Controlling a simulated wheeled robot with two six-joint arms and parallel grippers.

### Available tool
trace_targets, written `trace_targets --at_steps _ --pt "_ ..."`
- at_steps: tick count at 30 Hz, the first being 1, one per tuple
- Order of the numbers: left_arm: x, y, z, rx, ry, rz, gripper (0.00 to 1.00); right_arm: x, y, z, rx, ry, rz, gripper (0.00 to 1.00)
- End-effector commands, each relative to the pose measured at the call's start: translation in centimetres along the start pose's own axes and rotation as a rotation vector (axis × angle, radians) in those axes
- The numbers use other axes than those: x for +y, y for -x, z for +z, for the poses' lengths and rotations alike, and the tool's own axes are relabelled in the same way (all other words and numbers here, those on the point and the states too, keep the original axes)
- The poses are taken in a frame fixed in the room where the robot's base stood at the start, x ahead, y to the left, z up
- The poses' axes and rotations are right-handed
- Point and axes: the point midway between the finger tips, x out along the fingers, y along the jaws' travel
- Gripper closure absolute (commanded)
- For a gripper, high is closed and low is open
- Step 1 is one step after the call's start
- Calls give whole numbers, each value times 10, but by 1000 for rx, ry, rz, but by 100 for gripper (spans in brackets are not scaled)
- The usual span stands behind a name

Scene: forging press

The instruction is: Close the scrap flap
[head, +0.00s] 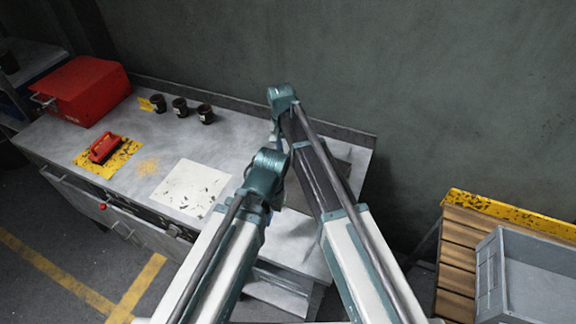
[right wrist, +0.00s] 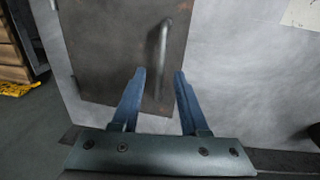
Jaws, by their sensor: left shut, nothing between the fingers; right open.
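The scrap flap (right wrist: 105,55) is a dark brown-grey metal plate with a bar handle (right wrist: 163,45), seen in the right wrist view. In the head view it is mostly hidden behind my arms, at the right end of the worktop. I cannot tell its tilt for certain. My right gripper (right wrist: 160,73) is open and points at the flap. The handle's lower part shows between its blue fingers, with no visible contact; the depth is unclear. My left gripper (head: 279,192) is over the worktop in the head view, shut and empty, its fingers largely hidden by its arm.
The grey worktop (head: 130,160) bears a white sheet (head: 190,188), a red tool (head: 104,148) on a yellow mat, several dark cups and a red box (head: 85,88). A wall stands behind. A grey crate (head: 490,270) rests on a wooden table at right.

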Motion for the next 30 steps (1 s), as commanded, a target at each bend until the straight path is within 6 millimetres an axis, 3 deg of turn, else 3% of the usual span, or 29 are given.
trace_targets --at_steps 1,4,15,22,30 --pt "1 -13 -1 0 0 0 100 0 -13 0 0 0 0 56" --pt "2 -20 -1 0 0 0 100 0 -20 0 0 0 0 56" --pt "2 -22 -1 0 0 0 100 0 -22 0 0 0 0 56" --pt "2 -22 -1 0 0 0 100 0 -22 0 0 -1 0 97" --pt "2 -22 -1 0 0 0 100 1 -22 0 0 -1 2 100"
